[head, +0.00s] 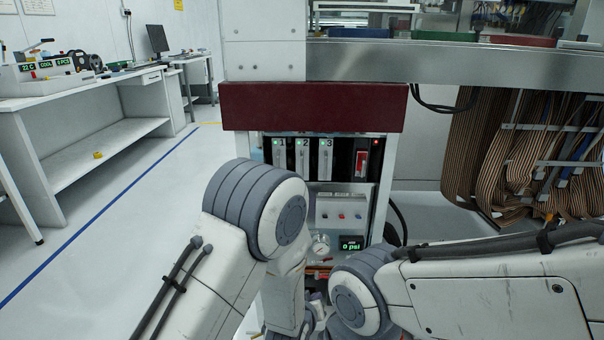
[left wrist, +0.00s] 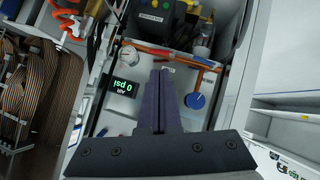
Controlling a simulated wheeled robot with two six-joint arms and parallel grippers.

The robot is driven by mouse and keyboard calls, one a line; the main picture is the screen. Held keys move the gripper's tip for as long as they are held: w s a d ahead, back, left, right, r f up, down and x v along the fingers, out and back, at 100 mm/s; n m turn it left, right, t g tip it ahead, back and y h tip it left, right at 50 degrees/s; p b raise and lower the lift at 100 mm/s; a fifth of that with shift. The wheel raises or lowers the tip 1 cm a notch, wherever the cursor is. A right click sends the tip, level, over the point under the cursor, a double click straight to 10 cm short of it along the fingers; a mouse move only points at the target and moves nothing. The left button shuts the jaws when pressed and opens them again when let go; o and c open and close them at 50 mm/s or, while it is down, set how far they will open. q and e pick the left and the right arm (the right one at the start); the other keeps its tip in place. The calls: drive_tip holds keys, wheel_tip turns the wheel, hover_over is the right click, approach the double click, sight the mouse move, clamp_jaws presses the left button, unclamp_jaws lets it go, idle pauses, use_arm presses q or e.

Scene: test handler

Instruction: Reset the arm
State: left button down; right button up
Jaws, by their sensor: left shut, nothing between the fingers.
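My left arm (head: 235,255) comes in from the lower left, bent at a grey-ringed joint in front of the test handler cabinet (head: 388,165). My left gripper (left wrist: 160,78) is shut and empty, its dark fingers together in the left wrist view. They point toward the panel with the pressure gauge (left wrist: 112,57), the green "0 psi" display (left wrist: 123,86) and a round blue knob (left wrist: 195,100). In the head view the left gripper is mostly hidden behind my arm links. My right arm (head: 480,285) reaches in from the right; its gripper does not show.
The cabinet holds three numbered modules (head: 302,158), a red-handled part (head: 361,163) and a box with small buttons (head: 343,210). A dark red beam (head: 312,107) overhangs them. Ribbon cables (head: 520,150) hang at right. A white bench (head: 90,120) and open floor lie left.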

use_arm(q)
drive_tip(key=s+r+m+g, duration=0.55)
drive_tip(key=s+r, duration=0.45)
drive_tip(key=s, duration=0.3)
drive_tip(key=s+a+r+m+g+y+p, duration=0.1)
drive_tip(key=s+a+r+m+g, duration=0.2)
drive_tip(key=s, duration=0.5)
drive_tip(key=s+a+r+m+g+y, duration=0.1)
drive_tip(key=s+a+r+g+y, duration=0.1)
drive_tip(key=s+a+r, duration=0.35)
use_arm(e)
wheel_tip(320, 180, up, 29)
drive_tip(key=p, duration=2.8)
drive_tip(key=shift+r+p, duration=0.4)
drive_tip(key=shift+c, duration=0.2)
drive_tip(key=shift+r, duration=0.1)
drive_tip(key=shift+c, duration=1.4)
use_arm(q)
wheel_tip(320, 180, up, 27)
drive_tip(key=s, duration=0.2)
drive_tip(key=shift+n, duration=0.35)
drive_tip(key=shift+a, duration=0.15)
use_arm(e)
drive_tip(key=shift+a, duration=0.1)
